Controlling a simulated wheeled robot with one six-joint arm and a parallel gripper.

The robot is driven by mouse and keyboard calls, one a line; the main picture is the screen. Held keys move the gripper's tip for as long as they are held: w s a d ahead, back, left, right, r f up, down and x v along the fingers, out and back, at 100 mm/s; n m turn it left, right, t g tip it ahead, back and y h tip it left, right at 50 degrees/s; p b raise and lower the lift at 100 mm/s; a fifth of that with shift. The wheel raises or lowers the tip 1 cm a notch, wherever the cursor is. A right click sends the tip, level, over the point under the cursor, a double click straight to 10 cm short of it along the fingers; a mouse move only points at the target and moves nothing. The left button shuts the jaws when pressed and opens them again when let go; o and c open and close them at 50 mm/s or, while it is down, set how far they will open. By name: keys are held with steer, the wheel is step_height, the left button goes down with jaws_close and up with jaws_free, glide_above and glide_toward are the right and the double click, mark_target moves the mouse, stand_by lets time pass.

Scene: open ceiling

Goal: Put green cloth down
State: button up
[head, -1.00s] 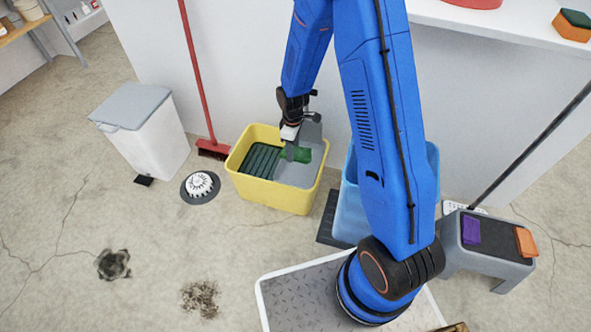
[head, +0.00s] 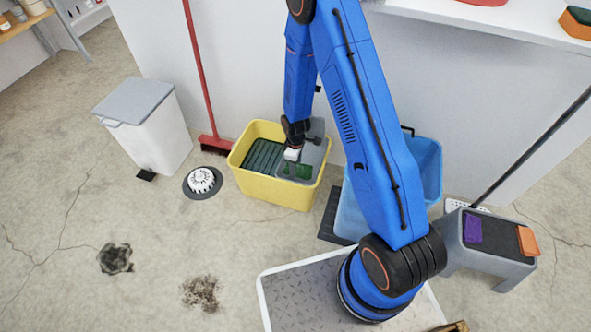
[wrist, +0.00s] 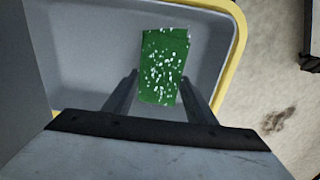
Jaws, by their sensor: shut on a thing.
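The green cloth (wrist: 164,62), speckled with white, sits between the fingers of my gripper (wrist: 160,80) in the wrist view. My gripper is shut on it. In the head view the gripper (head: 292,168) reaches down into the right part of the yellow bucket (head: 272,192), and a little of the cloth (head: 304,171) shows beside it. The grey inside of the bucket lies under the cloth. I cannot tell whether the cloth touches the bucket floor.
A dark ribbed wringer (head: 262,157) fills the bucket's left part. A blue bin (head: 425,165) stands to the right, behind my arm. A white bin (head: 150,130), red broom (head: 207,100) and round brush (head: 201,181) are left. A grey stool (head: 500,262) holds purple and orange cloths.

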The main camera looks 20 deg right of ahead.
steer(key=shift+f, duration=1.15)
steer(key=shift+f, duration=0.15)
steer(key=o, duration=1.1)
steer(key=shift+c, duration=0.2)
